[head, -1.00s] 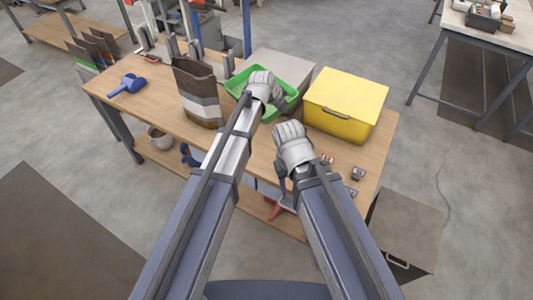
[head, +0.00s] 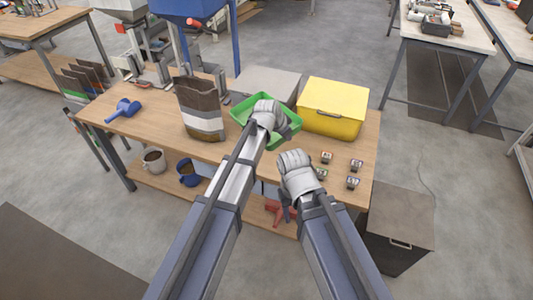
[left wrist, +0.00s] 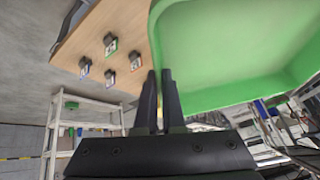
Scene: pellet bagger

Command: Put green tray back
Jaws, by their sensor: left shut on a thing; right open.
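The green tray (head: 240,108) is in the head view, between the brown and white bag (head: 201,110) and the yellow bin (head: 334,108). My left gripper (head: 268,118) is over the tray and hides part of it. In the left wrist view the left fingers (left wrist: 158,76) are shut on the tray's edge, and the green tray (left wrist: 230,50) fills the upper right. I cannot tell whether the tray touches the bench. My right gripper (head: 294,165) is open and empty, to the right of the tray over the bench's front part.
A grey box (head: 268,83) stands behind the tray. Several small labelled blocks (head: 355,165) sit at the wooden bench's (head: 155,120) right front. A blue scoop (head: 123,110) lies at its left. Two pots, including a white one (head: 154,160), stand on the lower shelf.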

